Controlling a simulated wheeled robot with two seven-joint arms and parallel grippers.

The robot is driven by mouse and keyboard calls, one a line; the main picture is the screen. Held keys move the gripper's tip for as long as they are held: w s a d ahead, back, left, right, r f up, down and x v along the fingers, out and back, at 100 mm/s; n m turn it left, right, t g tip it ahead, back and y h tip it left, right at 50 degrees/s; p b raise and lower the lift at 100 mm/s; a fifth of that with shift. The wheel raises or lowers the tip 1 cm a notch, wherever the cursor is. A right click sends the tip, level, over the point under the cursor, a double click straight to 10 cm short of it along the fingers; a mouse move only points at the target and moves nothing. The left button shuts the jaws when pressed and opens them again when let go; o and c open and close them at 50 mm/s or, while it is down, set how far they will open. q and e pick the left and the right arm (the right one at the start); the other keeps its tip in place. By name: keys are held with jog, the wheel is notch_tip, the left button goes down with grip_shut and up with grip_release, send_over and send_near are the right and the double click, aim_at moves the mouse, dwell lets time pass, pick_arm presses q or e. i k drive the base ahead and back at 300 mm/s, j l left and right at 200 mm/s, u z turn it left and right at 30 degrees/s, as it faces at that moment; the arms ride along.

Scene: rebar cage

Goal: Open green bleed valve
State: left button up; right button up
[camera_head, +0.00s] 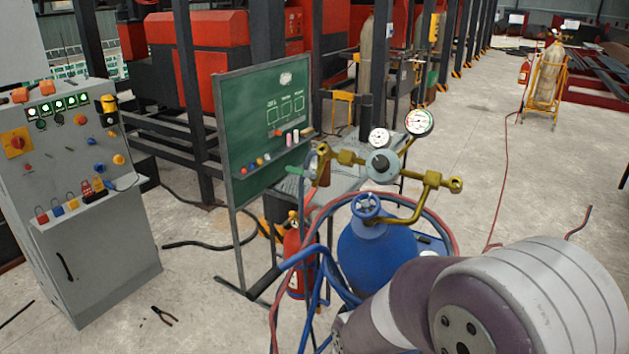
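A blue gas cylinder (372,262) stands in front of me with a blue handwheel (367,206) on top. Above it is a brass regulator (428,180) with a round grey part (382,164) at its middle and two dial gauges, a larger one (419,122) and a smaller one (379,138). A brass fitting (349,157) reaches left from it. A large arm link of mine covers the lower right and hides the cylinder's lower part. Neither gripper shows.
Red and blue hoses (310,262) loop around the cylinder. A red extinguisher (293,262) stands left of it, by a green board (264,122). A grey control cabinet (112,262) stands at left. Pliers (163,316) lie on the floor. Open floor lies at right.

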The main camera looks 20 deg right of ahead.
aim_at(289, 168)
jog(key=z, duration=0.5)
jog(key=i+j+z, duration=0.5)
jog(key=j+z, duration=0.25)
jog(key=i+j+z, duration=0.25)
jog(key=j, duration=0.2)
jog(key=j+z, duration=0.25)
jog(key=k+j, duration=0.05)
jog(key=j, duration=0.05)
